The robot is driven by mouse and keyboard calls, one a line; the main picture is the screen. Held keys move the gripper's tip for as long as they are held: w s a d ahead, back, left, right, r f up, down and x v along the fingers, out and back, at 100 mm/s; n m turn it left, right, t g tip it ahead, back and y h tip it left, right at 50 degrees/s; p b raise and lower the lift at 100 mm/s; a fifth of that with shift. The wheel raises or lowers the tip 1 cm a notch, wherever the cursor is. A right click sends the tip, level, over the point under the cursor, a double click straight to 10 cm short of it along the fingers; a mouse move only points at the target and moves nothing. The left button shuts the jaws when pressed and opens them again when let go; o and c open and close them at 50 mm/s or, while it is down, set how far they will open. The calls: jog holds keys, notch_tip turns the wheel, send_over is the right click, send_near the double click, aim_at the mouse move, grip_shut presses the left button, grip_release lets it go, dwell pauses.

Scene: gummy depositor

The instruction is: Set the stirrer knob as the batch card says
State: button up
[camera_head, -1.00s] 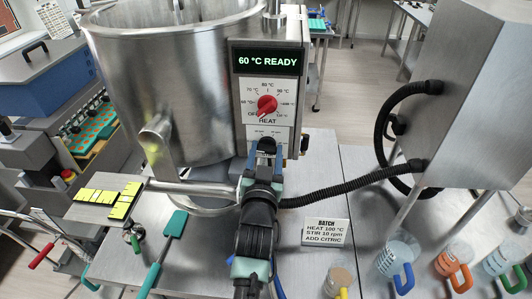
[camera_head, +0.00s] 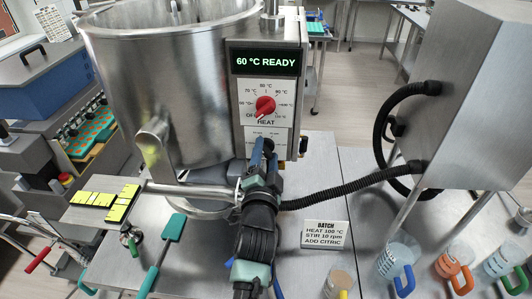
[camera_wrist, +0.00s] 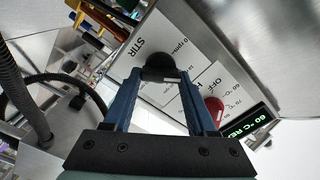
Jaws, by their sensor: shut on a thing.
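The stirrer knob (camera_wrist: 158,68) is dark and round, on the white STIR plate in the wrist view. The blue fingers of my gripper (camera_wrist: 160,76) are shut on it. In the head view, my gripper (camera_head: 263,148) reaches the lower part of the control panel and hides that knob. The knob's pointer cannot be made out. The batch card (camera_head: 325,234) stands on the table and reads HEAT 100 °C, STIR 10 rpm, ADD CITRIC.
The red heat knob (camera_head: 265,106) sits just above, under a display (camera_head: 265,62) reading 60 °C READY. A steel kettle (camera_head: 170,85) stands left of the panel. A black hose (camera_head: 345,192) runs right. Jugs with coloured handles (camera_head: 400,262) stand at the front right.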

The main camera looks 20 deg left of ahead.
jog(key=shift+f+m, duration=0.1)
jog(key=shift+m, duration=0.4)
jog(key=o, duration=1.4)
jog(key=shift+c, duration=0.2)
jog(key=b+v, duration=0.4)
jog(key=v, duration=0.9)
